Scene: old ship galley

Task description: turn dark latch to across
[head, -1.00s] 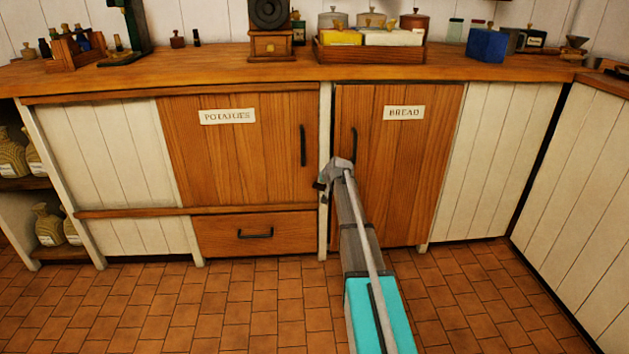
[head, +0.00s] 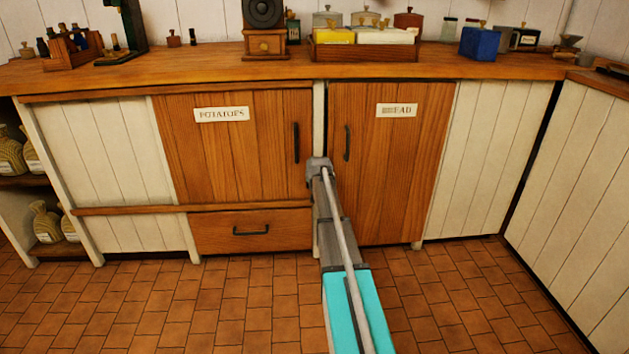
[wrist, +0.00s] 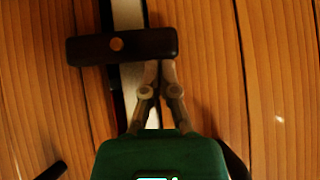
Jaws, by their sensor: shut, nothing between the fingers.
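The dark latch (wrist: 90,50) is a short dark bar with a round brass-coloured pivot. In the wrist view it lies crosswise over the pale post (wrist: 132,85) between two wooden doors, its ends reaching over wood on both sides. My gripper (wrist: 160,66) is shut and empty, its fingertips just below the right half of the latch; I cannot tell whether they touch it. In the head view my gripper (head: 319,163) is at the post between the POTATOES door (head: 240,150) and the BREAD door (head: 385,165), both closed. The latch is hidden there behind my gripper.
Dark upright handles stand on the POTATOES door (head: 296,142) and the BREAD door (head: 347,143), either side of my gripper. A drawer (head: 250,232) is below left. The counter (head: 200,72) above carries jars and boxes. The tiled floor (head: 150,310) in front is clear.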

